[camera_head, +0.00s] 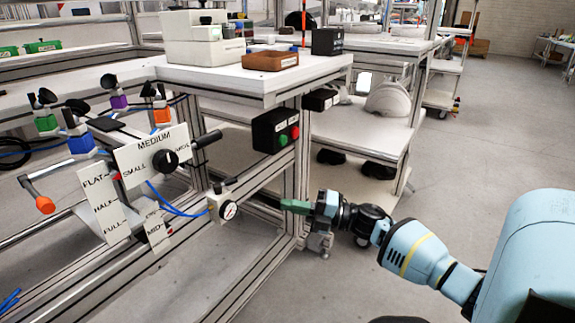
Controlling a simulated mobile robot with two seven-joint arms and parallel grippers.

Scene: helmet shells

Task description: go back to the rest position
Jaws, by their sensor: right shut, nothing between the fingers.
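My right gripper (297,206) is at the end of my light-blue right arm, which comes in from the lower right. Its green fingers are shut and empty, pointing left. My left gripper does not show. A pale helmet shell (388,98) sits on a lower shelf further back.
The workbench (250,80) with aluminium posts fills the left and centre. A size sign panel (152,155) with a black knob, an orange-ended lever (45,204) and blue hoses stick out at the left. Open grey floor (490,130) lies to the right.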

